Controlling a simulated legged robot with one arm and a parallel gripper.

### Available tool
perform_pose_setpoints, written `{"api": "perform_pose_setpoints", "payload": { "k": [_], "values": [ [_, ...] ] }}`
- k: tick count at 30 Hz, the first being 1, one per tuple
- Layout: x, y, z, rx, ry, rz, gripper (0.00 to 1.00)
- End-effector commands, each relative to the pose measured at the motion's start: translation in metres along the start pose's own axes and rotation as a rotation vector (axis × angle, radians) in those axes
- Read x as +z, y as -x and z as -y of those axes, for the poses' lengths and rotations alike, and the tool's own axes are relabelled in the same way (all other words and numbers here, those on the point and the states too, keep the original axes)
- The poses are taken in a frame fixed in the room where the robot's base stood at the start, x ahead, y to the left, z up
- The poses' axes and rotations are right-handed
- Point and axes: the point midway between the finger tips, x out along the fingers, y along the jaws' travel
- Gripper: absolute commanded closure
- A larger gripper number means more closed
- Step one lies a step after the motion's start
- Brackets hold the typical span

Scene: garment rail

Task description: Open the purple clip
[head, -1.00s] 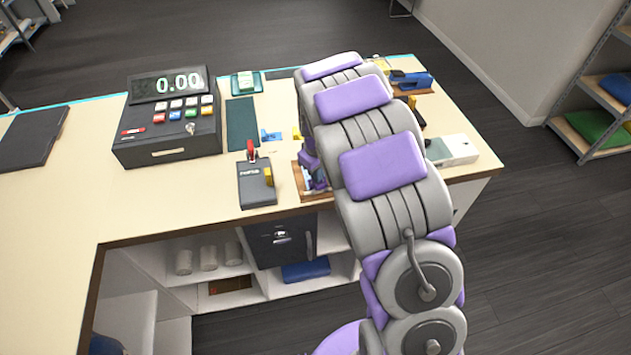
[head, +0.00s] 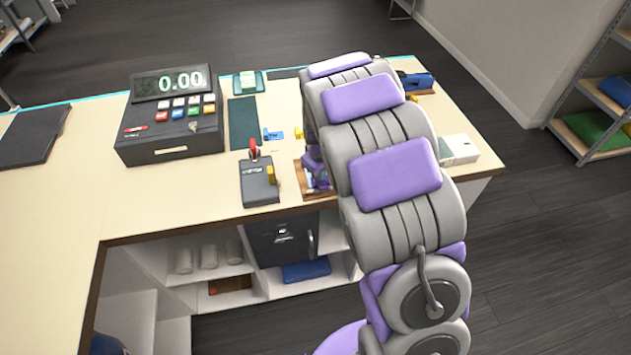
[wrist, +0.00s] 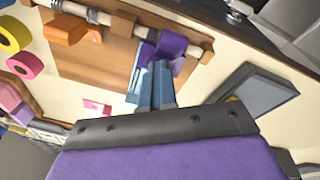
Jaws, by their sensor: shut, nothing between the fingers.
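In the wrist view the purple clip (wrist: 174,48) sits on a pale rod (wrist: 195,44) along the edge of a wooden board (wrist: 95,62). My gripper (wrist: 153,68) has its blue-grey fingers shut and empty, with the tips right beside the clip's lower left side. I cannot tell whether they touch it. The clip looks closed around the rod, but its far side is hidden. In the head view my arm covers most of the board (head: 302,180), and the clip cannot be made out clearly there.
An orange clip (wrist: 72,28) sits farther left on the rod. Yellow and pink rolls (wrist: 20,68) lie left of the board. A grey card device (head: 259,182) stands left of the board, with a cash register (head: 170,120) beyond. A white box (head: 460,149) is right.

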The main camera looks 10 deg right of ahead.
Motion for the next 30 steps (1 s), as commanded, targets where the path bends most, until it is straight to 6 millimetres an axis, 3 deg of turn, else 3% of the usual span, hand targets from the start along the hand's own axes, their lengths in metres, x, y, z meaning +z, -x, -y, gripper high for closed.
{"api": "perform_pose_setpoints", "payload": {
  "k": [1, 17, 23, 30],
  "values": [
    [0.060, -0.018, 0.036, -0.131, -0.002, 0.191, 1.00],
    [0.080, -0.014, 0.040, -0.138, -0.003, 0.190, 1.00],
    [0.074, -0.012, 0.040, -0.135, -0.004, 0.192, 1.00],
    [0.061, 0.014, 0.042, -0.110, -0.002, 0.163, 1.00]
  ]
}}
